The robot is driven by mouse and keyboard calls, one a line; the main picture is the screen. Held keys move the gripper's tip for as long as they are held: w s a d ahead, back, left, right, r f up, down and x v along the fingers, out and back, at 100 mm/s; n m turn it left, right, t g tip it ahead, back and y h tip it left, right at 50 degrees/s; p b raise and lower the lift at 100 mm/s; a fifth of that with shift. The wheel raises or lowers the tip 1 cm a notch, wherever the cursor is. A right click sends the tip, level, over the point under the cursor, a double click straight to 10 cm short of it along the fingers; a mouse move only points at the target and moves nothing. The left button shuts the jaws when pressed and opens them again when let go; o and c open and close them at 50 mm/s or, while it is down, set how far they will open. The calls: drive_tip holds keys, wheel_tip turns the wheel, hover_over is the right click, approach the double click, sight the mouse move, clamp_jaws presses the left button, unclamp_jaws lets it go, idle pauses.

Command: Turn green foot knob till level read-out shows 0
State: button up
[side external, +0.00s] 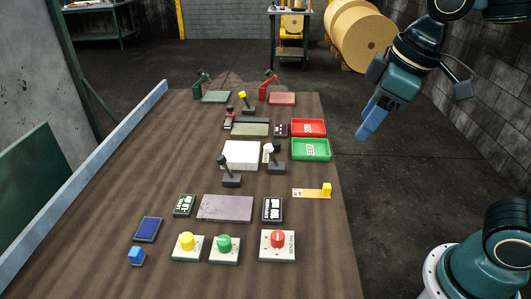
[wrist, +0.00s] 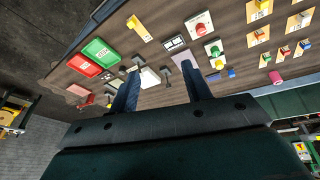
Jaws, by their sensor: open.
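The green knob (side external: 224,243) sits on a white square plate near the front of the table, between a yellow knob (side external: 186,242) and a red knob (side external: 278,239). It also shows small in the wrist view (wrist: 214,50). Two dark read-outs stand behind the knobs, one at left (side external: 184,205) and one at right (side external: 272,209). Their digits are too small to read surely, and I cannot tell which shows level. My gripper (side external: 366,128) hangs in the air right of the table, far from the green knob. Its blue fingers are apart and empty in the wrist view (wrist: 160,71).
A grey-purple slab (side external: 225,208) lies between the read-outs. Red (side external: 309,127) and green (side external: 311,149) trays lie at the right edge. A pale rail (side external: 95,183) borders the left side.

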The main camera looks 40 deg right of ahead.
drive_tip(key=w+a+f+n+g, duration=0.25)
drive_tip(key=w+a+n, duration=0.35)
drive_tip(key=w+a, duration=0.4)
drive_tip(key=n+g, duration=0.1)
drive_tip(key=n, duration=0.5)
hover_over(224, 240)
wheel_tip(224, 240, down, 8)
drive_tip(key=shift+h, duration=0.4)
wheel_tip(224, 240, down, 14)
drive_tip(key=shift+r, duration=0.15)
drive_tip(key=shift+m, duration=0.3)
drive_tip(key=c, duration=1)
